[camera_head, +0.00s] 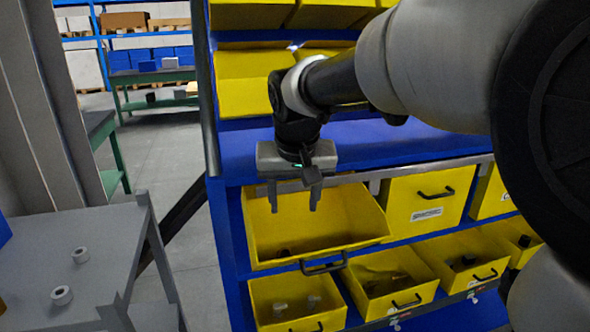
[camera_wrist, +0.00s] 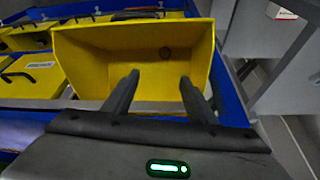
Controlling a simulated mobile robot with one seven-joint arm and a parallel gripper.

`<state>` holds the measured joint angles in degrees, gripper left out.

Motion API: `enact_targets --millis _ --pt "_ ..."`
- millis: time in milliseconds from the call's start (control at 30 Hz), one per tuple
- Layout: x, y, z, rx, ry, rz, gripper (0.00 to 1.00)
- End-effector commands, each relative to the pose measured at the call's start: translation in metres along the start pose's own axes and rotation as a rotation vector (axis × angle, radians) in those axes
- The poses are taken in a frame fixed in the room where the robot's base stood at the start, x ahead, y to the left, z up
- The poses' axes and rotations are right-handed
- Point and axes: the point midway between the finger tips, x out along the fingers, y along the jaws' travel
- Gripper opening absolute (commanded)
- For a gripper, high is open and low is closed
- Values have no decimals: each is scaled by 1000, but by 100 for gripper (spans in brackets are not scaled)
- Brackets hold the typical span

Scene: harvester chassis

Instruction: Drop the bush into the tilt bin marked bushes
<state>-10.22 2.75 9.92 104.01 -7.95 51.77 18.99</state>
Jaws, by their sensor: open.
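A yellow tilt bin (camera_head: 262,226) is tipped open on the blue rack, and its label is not visible. My gripper (camera_head: 293,203) hangs over the bin's opening with its two fingers apart and nothing between them. In the wrist view the fingers (camera_wrist: 160,78) point into the bin (camera_wrist: 95,67). A small dark ring, which looks like a bush (camera_wrist: 166,53), lies inside, beyond the fingertips and apart from them. In the head view a small dark shape (camera_head: 283,251) shows low in the same bin, too small to make out.
A closed yellow bin (camera_head: 430,196) with an unreadable label is to the right. Lower bins (camera_head: 297,309) hold small parts. A grey table (camera_head: 100,282) at left carries two grey rings (camera_head: 61,295). A blue shelf (camera_head: 240,150) lies behind my gripper.

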Motion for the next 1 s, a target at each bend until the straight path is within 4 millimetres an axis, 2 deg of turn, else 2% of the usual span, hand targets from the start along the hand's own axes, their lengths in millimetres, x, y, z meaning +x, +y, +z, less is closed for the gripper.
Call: enact_targets --millis 167,500,700,833,1000 --pt "-28 0 -2 0 6 -1 52" --pt "-112 0 -1 -1 6 -1 52" --pt "-150 0 -1 0 5 -1 52" --pt "-164 0 0 0 2 -1 52" --pt "-171 0 0 0 1 -1 52"
